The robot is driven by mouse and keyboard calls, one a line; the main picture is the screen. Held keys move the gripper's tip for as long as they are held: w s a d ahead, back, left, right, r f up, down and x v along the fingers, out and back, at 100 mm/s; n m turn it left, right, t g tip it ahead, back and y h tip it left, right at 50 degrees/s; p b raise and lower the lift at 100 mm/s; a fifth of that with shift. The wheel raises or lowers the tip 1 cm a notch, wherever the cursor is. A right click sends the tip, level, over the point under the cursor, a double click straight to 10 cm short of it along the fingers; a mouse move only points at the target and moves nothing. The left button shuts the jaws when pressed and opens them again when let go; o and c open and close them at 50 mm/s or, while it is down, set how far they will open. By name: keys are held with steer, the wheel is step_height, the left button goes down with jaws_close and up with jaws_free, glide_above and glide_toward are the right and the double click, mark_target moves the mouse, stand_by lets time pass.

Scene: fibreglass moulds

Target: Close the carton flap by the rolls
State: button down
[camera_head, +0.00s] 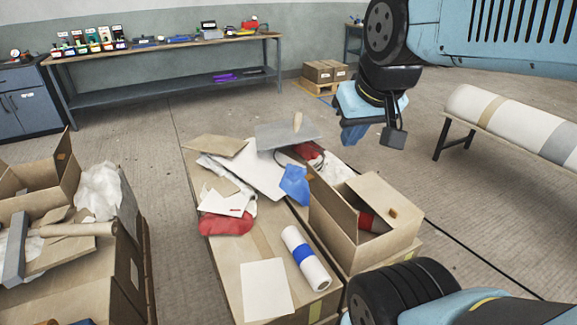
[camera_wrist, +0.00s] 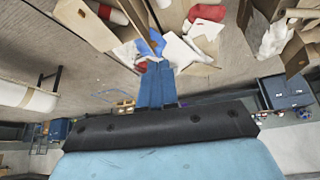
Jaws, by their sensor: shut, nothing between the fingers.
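An open brown carton (camera_head: 345,250) stands on the low stack, right of a white roll with a blue band (camera_head: 305,258). One carton flap (camera_head: 334,208) stands up on its left side. Another panel (camera_head: 380,200) rises at the back right. Something red (camera_head: 367,221) shows inside; most of the inside is hidden. In the wrist view the carton (camera_wrist: 88,22) is at the upper left. My gripper (camera_head: 353,140) is shut and empty, in the air above and beyond the carton, apart from it. Its blue fingers (camera_wrist: 157,68) are pressed together in the wrist view.
Papers, cardboard pieces, red cloths and a blue cloth (camera_head: 295,183) lie behind and left of the carton. A large white roll (camera_head: 505,120) lies on a right-hand bench. Clear floor lies behind.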

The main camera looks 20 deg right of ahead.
steer(key=shift+w, duration=0.1)
steer(key=shift+w, duration=0.15)
steer(key=w+f+g+h, duration=0.15)
steer(key=w+f, duration=0.25)
steer(key=w, duration=0.4)
steer(key=w+f+g+h, duration=0.1)
steer(key=w+f+g, duration=0.15)
steer(key=w, duration=0.65)
steer(key=w+a+f+n+h, duration=0.1)
steer(key=w+a+f, duration=0.2)
steer(key=w+f, duration=0.45)
steer(key=w+a+f+n+h, duration=0.15)
steer(key=w+a+f, duration=0.3)
steer(key=f, duration=0.55)
steer(key=w+d+f, duration=0.3)
steer(key=d+f, duration=0.5)
steer(key=f, duration=0.1)
steer(key=shift+d+f+g, duration=0.2)
steer(key=shift+d+g, duration=0.1)
